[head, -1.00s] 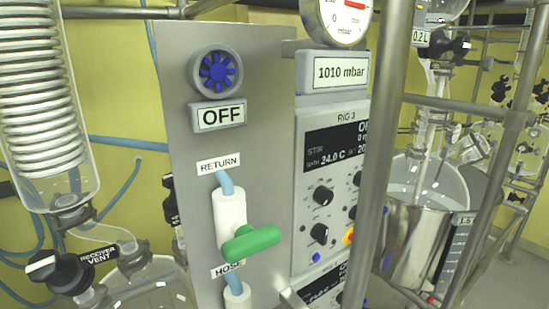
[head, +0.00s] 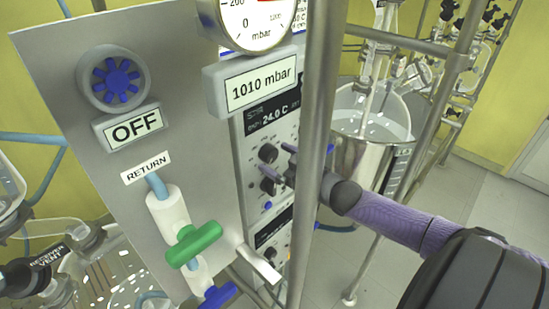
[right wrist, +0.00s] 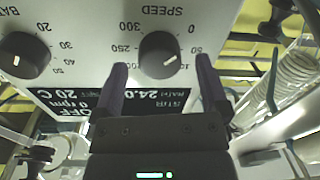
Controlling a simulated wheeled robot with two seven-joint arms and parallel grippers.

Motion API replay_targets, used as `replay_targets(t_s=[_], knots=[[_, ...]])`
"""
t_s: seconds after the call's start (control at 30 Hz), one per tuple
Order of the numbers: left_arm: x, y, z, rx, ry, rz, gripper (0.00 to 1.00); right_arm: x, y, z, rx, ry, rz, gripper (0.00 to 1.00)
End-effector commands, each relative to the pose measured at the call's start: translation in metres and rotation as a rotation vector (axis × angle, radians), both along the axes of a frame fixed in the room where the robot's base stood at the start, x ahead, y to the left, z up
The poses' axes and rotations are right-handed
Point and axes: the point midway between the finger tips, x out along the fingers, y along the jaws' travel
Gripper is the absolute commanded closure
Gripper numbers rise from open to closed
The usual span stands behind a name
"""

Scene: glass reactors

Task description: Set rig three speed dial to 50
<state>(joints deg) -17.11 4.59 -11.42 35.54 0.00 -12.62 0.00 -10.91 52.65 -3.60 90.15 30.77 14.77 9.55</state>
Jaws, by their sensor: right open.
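The rig three panel (head: 255,128) stands behind a metal post, under the gauge box, in the head view. My right gripper (head: 274,158) reaches past the post to its dials, open. In the right wrist view, which shows the panel upside down, the black speed dial (right wrist: 161,55) lies between the open purple fingers of my right gripper (right wrist: 162,66). Neither finger clearly touches it. Its white mark shows on the lower right of the knob; the exact setting is hard to read. The display (right wrist: 150,98) shows OFF and 0 rpm.
The bath dial (right wrist: 25,55) sits beside the speed dial. The upright metal post (head: 318,110) stands close to my right arm. A grey plate with a green-handled valve (head: 195,245) and a blue knob (head: 118,80) fills the left. A steel vessel (head: 362,160) stands behind.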

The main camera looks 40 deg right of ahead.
Motion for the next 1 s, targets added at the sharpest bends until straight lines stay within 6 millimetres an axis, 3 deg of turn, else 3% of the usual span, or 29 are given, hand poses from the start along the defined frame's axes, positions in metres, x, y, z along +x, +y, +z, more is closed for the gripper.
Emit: replay_targets(t_s=[0.4, 0.83, 1.0], knots=[[-0.0006, 0.0, -0.0013, 0.0, 0.001, -0.001, 0.41, 0.0107, 0.0014, 0.0003, -0.001, 0.002, 0.0, 0.06], [-0.0009, -0.0001, -0.0013, -0.001, 0.001, -0.001, 0.41, 0.0105, 0.0015, 0.0002, -0.001, 0.002, 0.0, 0.97], [-0.001, -0.0001, -0.0009, 0.0, 0.002, -0.001, 0.41, 0.0104, 0.0014, 0.0002, 0.007, 0.002, 0.0, 1.0]])
